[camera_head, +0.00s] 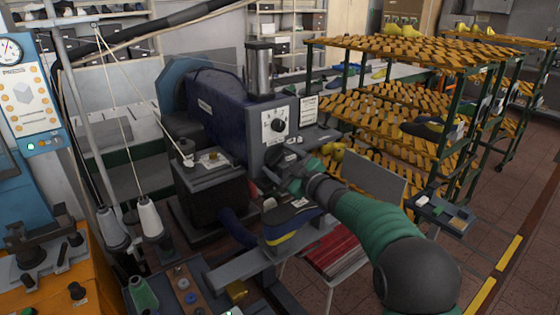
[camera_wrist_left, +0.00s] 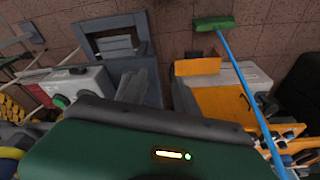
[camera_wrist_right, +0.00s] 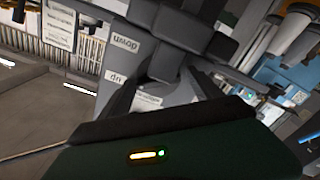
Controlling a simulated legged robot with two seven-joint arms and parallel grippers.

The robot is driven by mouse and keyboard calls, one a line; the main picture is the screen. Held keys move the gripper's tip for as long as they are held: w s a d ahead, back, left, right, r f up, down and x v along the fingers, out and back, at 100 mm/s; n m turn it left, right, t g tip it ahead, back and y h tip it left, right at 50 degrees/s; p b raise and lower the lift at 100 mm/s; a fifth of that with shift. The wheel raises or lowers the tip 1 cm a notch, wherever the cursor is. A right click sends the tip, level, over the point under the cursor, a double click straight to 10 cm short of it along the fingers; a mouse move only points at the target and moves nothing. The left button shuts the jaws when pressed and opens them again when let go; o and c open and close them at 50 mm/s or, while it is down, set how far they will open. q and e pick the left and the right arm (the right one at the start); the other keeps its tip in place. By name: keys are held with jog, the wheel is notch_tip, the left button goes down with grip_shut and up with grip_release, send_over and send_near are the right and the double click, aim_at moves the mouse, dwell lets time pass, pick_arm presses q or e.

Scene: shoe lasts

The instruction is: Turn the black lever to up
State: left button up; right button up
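The grey machine (camera_head: 262,95) stands in the middle of the head view. My right gripper (camera_head: 283,168) is at its front, below the dial. In the right wrist view, a grey panel carries upside-down labels reading "down" (camera_wrist_right: 118,48) and "up" (camera_wrist_right: 115,77). A dark block-like part, apparently the black lever (camera_wrist_right: 166,62), is beside these labels, just beyond my right fingers (camera_wrist_right: 170,88). The fingers look apart; whether they touch the lever is unclear. The lever is not clear in the head view. My left gripper (camera_wrist_left: 160,92) is open and empty, seen only in its wrist view.
A dial knob (camera_head: 278,125) is on the machine's front, above my right gripper. Thread cones (camera_head: 149,217) and an orange machine (camera_head: 95,285) are at left.

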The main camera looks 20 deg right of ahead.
jog(key=shift+o, duration=0.2)
jog(key=shift+r, duration=0.15)
jog(key=shift+s+d, duration=0.15)
jog(key=shift+s, duration=0.15)
jog(key=b+v, duration=0.3)
jog(key=v, duration=1.3)
jog(key=shift+s, duration=0.1)
